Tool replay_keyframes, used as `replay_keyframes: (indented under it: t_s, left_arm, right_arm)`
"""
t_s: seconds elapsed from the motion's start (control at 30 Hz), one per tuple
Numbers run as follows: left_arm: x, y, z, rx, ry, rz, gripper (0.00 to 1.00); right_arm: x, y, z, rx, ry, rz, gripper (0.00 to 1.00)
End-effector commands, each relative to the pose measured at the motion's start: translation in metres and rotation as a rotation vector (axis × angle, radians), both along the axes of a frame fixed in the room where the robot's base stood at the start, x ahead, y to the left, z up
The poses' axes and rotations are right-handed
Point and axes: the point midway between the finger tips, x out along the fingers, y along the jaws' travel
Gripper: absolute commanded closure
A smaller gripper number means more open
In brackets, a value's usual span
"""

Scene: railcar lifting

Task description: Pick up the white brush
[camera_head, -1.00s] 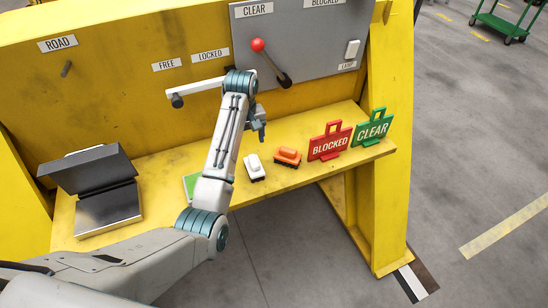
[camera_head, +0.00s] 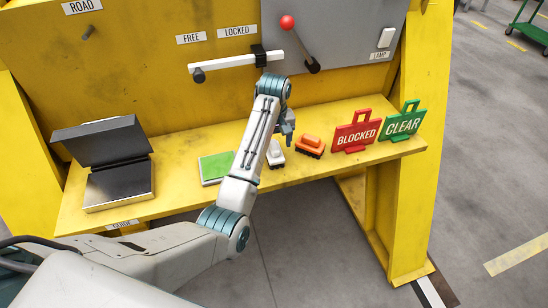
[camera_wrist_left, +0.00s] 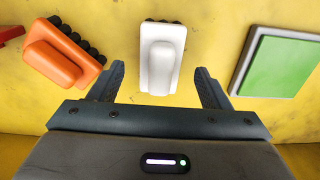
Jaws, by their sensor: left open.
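The white brush (camera_head: 275,154) lies on the yellow shelf, partly covered by my left arm in the head view. In the left wrist view the white brush (camera_wrist_left: 161,58) shows whole, with dark bristles at its far end. My left gripper (camera_wrist_left: 159,80) is open, its two fingers on either side of the brush's near part as seen in that view. I cannot tell how far above the brush the fingers are. In the head view the left gripper (camera_head: 288,135) points down over the shelf near the brush. The right gripper is not in view.
An orange brush (camera_head: 310,145) lies right of the white one. A red BLOCKED sign (camera_head: 355,134) and green CLEAR sign (camera_head: 402,124) stand farther right. A green pad (camera_head: 216,166) lies to the left, then an open dark box (camera_head: 117,186). A white bar lever (camera_head: 235,65) is above.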

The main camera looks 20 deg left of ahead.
Motion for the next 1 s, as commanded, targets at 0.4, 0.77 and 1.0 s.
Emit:
replay_keyframes:
  t_s: [0.4,0.77,1.0]
  left_arm:
    - [-0.001,0.000,-0.028,0.000,0.000,0.000,0.31]
    - [-0.001,0.000,-0.028,0.001,-0.001,0.000,0.81]
    - [-0.001,0.001,-0.025,0.001,-0.001,0.000,0.81]
  right_arm:
    - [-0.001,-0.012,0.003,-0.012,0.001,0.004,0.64]
    - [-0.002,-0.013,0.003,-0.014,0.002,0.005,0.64]
    - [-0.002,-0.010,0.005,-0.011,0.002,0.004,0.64]
